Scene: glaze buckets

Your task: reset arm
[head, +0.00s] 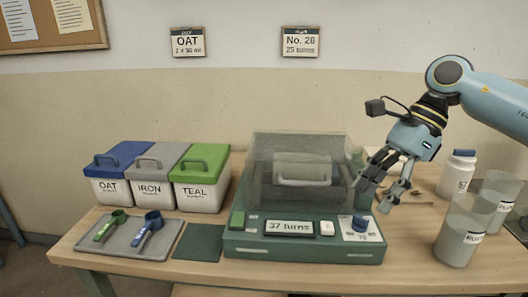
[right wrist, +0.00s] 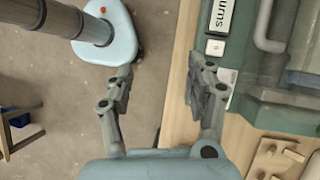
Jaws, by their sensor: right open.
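My right gripper (head: 378,186) is open and empty, hanging above the right side of the green machine (head: 290,252). In the right wrist view its two fingers (right wrist: 160,88) are apart, with floor and the table edge between them. The machine's display reads "37 turns", and a blue knob (head: 361,223) sits on its front right below the gripper. A clear cover (head: 300,150) stands over a cylinder inside the machine. My left gripper is in neither view.
Lidded buckets marked OAT (head: 112,190), IRON (head: 152,192) and TEAL (head: 199,195) stand on the left. A grey tray (head: 128,246) holds a green and a blue scoop. Clear cups (head: 461,238) and a white bottle (head: 458,174) stand on the right.

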